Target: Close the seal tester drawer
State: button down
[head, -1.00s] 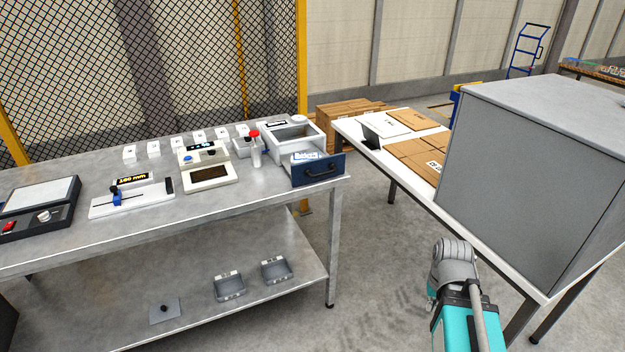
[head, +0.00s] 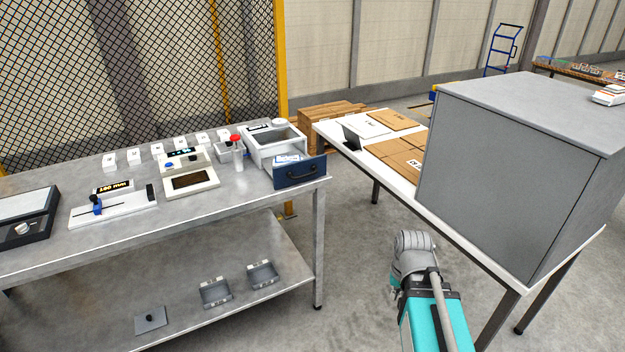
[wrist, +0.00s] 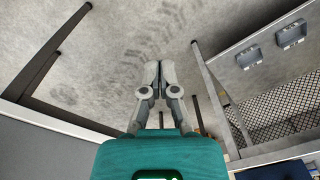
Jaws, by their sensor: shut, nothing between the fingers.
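The seal tester (head: 270,143) is a white box at the right end of the grey metal workbench in the head view. Its drawer (head: 300,172) has a dark blue front with a black handle and stands pulled out toward the bench's right front corner. A white packet with blue print (head: 287,159) shows inside the drawer, partly hidden by the front. My gripper (wrist: 153,66) is shut and empty in the wrist view, with bare floor behind it. In the head view my arm is low at the right, apart from the drawer, and hides the fingers.
A large grey cabinet (head: 500,180) stands on the white-topped table to the right. Clear floor (head: 350,260) lies between bench and table. Small trays (head: 215,293) sit on the lower shelf.

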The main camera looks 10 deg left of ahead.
jog(key=w+a+r+m+t+y+b, duration=0.2)
jog(key=w+a+m+t+y, duration=0.3)
jog(key=w+a+m, duration=0.65)
jog(key=w+a+r+m+t+y+b, duration=0.1)
jog(key=w+a+r+m+t, duration=0.2)
jog(key=w+m, duration=0.5)
jog(key=w+a+r+m+t+y+b, duration=0.1)
jog(key=w+a+r+m+t, duration=0.3)
jog(key=w+m, duration=0.5)
jog(key=shift+w+a+r+t+y, duration=0.15)
jog(key=shift+a+r+t+y, duration=0.15)
jog(key=shift+a+r+y, duration=0.35)
jog(key=b+x, duration=0.3)
jog(key=x, duration=1.1)
jog(key=shift+r, duration=0.1)
